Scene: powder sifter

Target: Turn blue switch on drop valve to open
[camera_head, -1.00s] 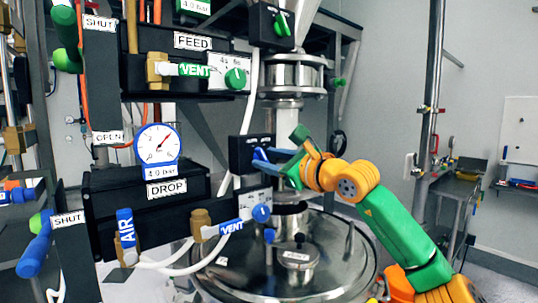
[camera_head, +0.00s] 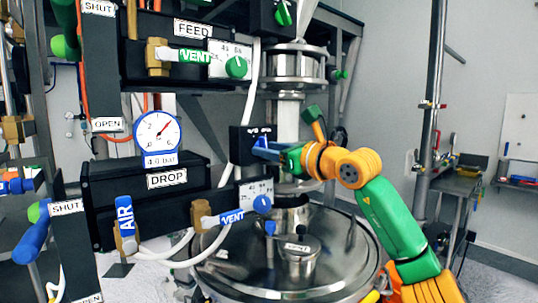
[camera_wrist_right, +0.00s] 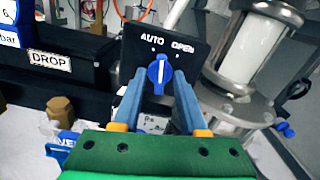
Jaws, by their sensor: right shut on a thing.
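The blue switch (camera_wrist_right: 160,72) sits on a black panel (camera_wrist_right: 183,70) marked AUTO on the left and OPEN on the right. In the right wrist view its handle stands about upright, between the two labels. My right gripper (camera_wrist_right: 159,80) has its blue fingers on either side of the switch and is shut on it. My left gripper is not in view.
A DROP unit (camera_head: 140,200) with a gauge (camera_head: 158,131) stands left of the switch box. A blue VENT valve (camera_head: 228,217) is below it. A glass and steel column (camera_head: 288,118) rises close behind my gripper, above a round steel lid (camera_head: 330,260).

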